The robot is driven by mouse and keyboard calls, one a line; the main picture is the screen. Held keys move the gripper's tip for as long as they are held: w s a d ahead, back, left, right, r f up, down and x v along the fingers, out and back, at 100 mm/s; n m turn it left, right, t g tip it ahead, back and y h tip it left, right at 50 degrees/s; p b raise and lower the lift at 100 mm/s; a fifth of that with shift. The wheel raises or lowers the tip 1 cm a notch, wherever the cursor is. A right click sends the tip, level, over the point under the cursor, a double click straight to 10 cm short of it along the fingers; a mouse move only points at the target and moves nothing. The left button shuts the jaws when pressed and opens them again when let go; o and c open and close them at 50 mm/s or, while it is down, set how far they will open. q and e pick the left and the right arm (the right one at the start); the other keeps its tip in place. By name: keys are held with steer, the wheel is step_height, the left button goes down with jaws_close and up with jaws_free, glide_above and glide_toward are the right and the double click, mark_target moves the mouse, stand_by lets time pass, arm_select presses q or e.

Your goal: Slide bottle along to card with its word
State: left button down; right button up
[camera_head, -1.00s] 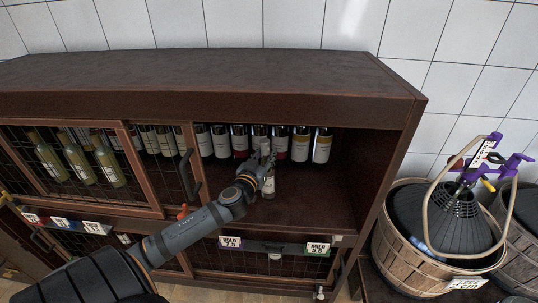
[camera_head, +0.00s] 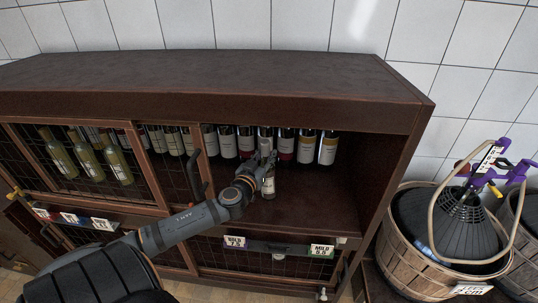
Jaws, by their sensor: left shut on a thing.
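A bottle (camera_head: 268,186) with a pale label stands on the cabinet's open lower shelf, in front of the back row. My left gripper (camera_head: 265,165) is shut on the bottle at its upper part, and its fingers partly hide it. Below the shelf edge are two cards: a purple-edged one (camera_head: 235,242) at the left that seems to read GOLD, and a green-edged one (camera_head: 321,251) at the right that seems to read MILD. The bottle is between the two cards, left of the green one. The writing on the bottle's label is too small to read. My right gripper is not in view.
A row of several bottles (camera_head: 306,147) stands at the back of the shelf. A mesh sliding door (camera_head: 170,170) covers the left part. The cabinet's right wall (camera_head: 385,165) bounds the bay, with free shelf before it. Basketed demijohns (camera_head: 445,250) stand at the right.

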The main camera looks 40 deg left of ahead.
arm_select(q)
steer(key=shift+s+a+f+p, duration=0.1)
steer(key=shift+s+a+p, duration=0.2)
steer(key=shift+a+p, duration=0.2)
steer(key=shift+s+a+f+p, duration=0.1)
steer(key=shift+s+a+p, duration=0.25)
steer(key=shift+a, duration=0.3)
steer(key=shift+s+a+p, duration=0.5)
steer(key=shift+a+p, duration=0.3)
steer(key=shift+p, duration=0.1)
steer(key=shift+s+a+p, duration=0.5)
steer(key=shift+a+p, duration=0.3)
steer(key=shift+p, duration=0.05)
steer(key=shift+a+r, duration=0.1)
steer(key=shift+s+a+p, duration=0.4)
steer(key=shift+a+p, duration=0.1)
steer(key=shift+a, duration=0.15)
steer(key=shift+s+a+p, duration=0.35)
steer(key=shift+a+p, duration=0.15)
steer(key=shift+a, duration=0.1)
steer(key=shift+w+d, duration=0.15)
steer(key=shift+d, duration=0.4)
stand_by(0.5)
